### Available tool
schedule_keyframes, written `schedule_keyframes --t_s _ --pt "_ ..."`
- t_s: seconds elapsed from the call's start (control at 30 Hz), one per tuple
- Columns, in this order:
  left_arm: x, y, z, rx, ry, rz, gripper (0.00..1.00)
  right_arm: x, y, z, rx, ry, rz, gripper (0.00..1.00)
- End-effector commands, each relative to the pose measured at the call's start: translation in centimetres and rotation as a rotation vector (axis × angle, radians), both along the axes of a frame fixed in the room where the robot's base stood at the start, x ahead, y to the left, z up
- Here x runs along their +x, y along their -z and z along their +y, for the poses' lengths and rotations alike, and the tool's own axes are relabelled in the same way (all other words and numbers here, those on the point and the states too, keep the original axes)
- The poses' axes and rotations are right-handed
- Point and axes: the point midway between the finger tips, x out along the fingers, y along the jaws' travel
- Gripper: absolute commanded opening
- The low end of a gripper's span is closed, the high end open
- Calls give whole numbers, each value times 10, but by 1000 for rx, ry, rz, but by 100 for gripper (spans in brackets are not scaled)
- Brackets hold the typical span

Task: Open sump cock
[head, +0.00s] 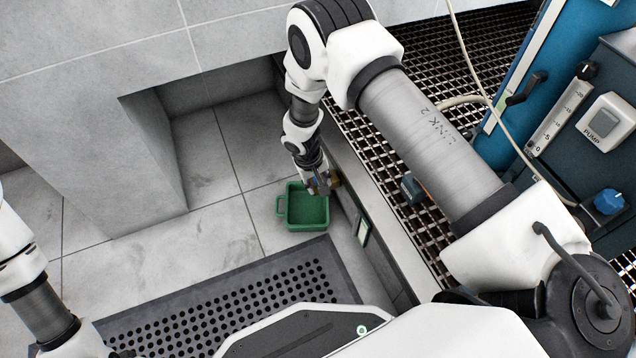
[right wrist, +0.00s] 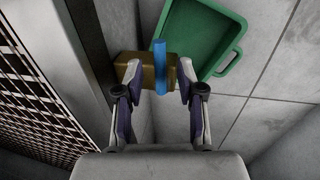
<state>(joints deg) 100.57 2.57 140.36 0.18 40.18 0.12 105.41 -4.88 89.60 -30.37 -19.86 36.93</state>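The sump cock shows in the right wrist view as a brass body (right wrist: 146,72) with a blue lever (right wrist: 160,66). It projects from the low wall beside the grating, above a green tray. In the head view its brass part (head: 336,182) is mostly covered by my right gripper (head: 320,184). My right gripper (right wrist: 159,84) is open, with a fingertip on each side of the cock. The blue lever lies between the fingertips, with a gap on both sides. My left arm is at the lower left of the head view; its gripper does not show.
The green tray (head: 303,222) stands on the tiled floor against the low wall (head: 385,225). A perforated dark mat (head: 235,300) lies in front. Open floor lies left of the tray.

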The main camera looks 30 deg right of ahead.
Motion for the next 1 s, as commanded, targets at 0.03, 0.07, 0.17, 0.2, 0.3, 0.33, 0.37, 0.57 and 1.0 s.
schedule_keyframes --t_s 0.03,0.07,0.17,0.2,0.3,0.33,0.37,0.57,1.0 --pt "0 0 0 0 0 0 40 0 0 0 0 0 0 38" --pt "0 0 0 0 0 0 40 0 0 0 0 0 0 28" --pt "0 0 0 0 0 0 40 0 0 0 0 0 0 0" --pt "0 0 0 0 0 0 40 0 0 0 0 0 0 0" --pt "0 0 0 0 0 0 40 0 0 0 0 0 0 0" --pt "0 0 0 0 0 0 40 0 0 0 1 1 0 0" --pt "0 0 0 0 0 0 40 0 0 0 1 1 0 0" --pt "0 -1 0 0 0 1 40 0 0 1 1 22 1 0" --pt "-1 -9 0 0 2 2 40 3 -1 8 1 266 1 0"
